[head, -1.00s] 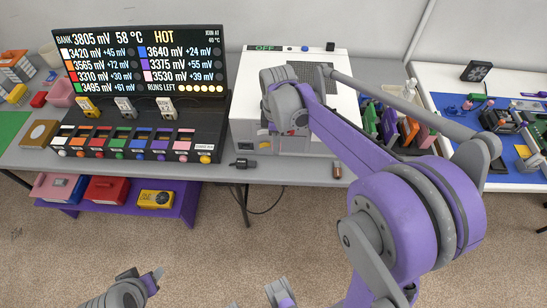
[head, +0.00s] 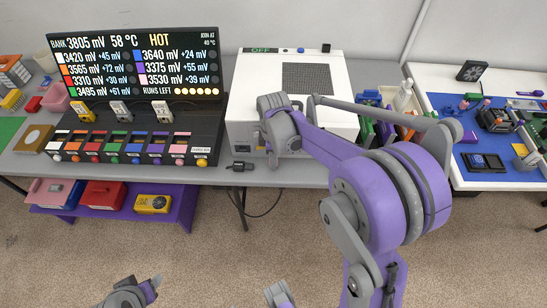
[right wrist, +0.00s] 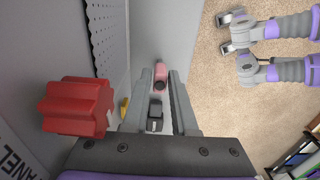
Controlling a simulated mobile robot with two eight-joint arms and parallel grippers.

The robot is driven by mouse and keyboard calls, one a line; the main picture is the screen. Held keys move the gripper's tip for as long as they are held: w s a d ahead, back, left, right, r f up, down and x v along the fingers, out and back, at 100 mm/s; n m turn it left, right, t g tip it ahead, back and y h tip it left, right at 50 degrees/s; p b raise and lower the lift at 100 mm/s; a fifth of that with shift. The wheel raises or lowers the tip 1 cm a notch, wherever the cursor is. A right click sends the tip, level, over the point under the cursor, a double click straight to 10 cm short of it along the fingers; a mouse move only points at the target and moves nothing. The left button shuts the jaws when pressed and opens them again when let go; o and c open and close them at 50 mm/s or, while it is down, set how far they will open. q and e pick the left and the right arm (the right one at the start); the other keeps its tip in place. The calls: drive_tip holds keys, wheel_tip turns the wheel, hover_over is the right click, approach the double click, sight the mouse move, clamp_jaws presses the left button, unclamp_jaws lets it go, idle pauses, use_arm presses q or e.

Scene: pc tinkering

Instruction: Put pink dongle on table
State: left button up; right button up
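My right gripper (right wrist: 163,78) is in front of the white case in the right wrist view. Its two grey fingers lie along both sides of a small pink dongle (right wrist: 161,73) with a dark end. The dongle fills the gap at the fingertips. In the head view my right arm hides the fingers and the dongle. The grey table (head: 205,173) runs below the gripper, along the front of the case. My left gripper (head: 205,293) shows only in part at the bottom edge; its opening is hard to judge.
A small black part (head: 240,166) lies on the table before the white case (head: 325,120); it also shows between the fingers in the wrist view (right wrist: 155,115). A red knob (right wrist: 78,106) sticks out beside the gripper. The battery display (head: 140,65) stands left. Table front is mostly clear.

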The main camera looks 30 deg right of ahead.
drive_tip(key=shift+o, duration=1.2)
drive_tip(key=shift+r, duration=0.15)
wheel_tip(320, 180, up, 11)
drive_tip(key=p, duration=0.2)
drive_tip(key=s+a+f+m+t, duration=0.2)
drive_tip(key=s+a+m, duration=0.2)
drive_tip(key=s, duration=0.5)
drive_tip(key=s+a+f+m+t, duration=0.2)
drive_tip(key=s+a+m+t, duration=0.1)
drive_tip(key=s+m, duration=0.4)
drive_tip(key=shift+s+a+f+m, duration=0.35)
drive_tip(key=shift+s+a, duration=0.15)
drive_tip(key=shift+s, duration=0.6)
